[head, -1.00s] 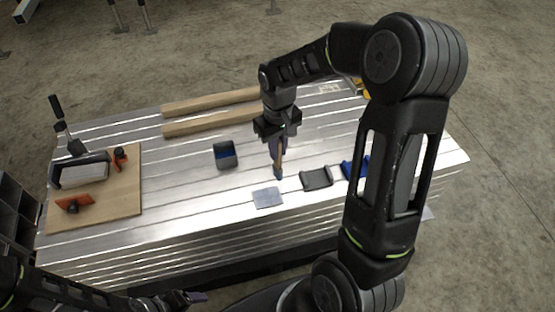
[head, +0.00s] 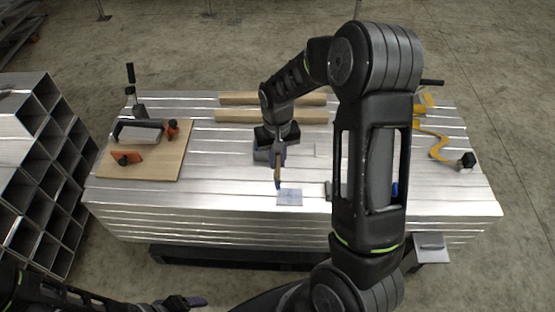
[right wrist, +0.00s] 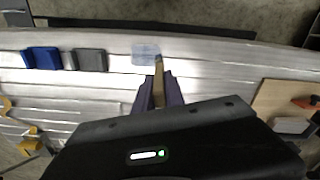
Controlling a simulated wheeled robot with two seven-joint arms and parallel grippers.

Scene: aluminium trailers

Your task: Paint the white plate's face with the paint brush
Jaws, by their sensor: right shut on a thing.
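The plate (head: 289,198) is a small pale square, blue-grey in tint, flat on the ribbed aluminium stack near its front edge. It also shows in the right wrist view (right wrist: 144,50). My right gripper (head: 278,160) is shut on the paint brush (head: 278,179), which has a tan handle and points down. The brush tip is at the plate's upper left edge in the head view; I cannot tell whether it touches. The brush also shows between the fingers in the right wrist view (right wrist: 158,74). My left gripper (head: 186,302) is low at the picture's bottom, away from the plate; its jaws are unclear.
A grey holder (right wrist: 89,59) and a blue one (right wrist: 42,58) lie beside the plate. A wooden board (head: 145,166) with tools is at left. Two wooden bars (head: 235,115) lie behind. Yellow clamp (head: 437,146) at right.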

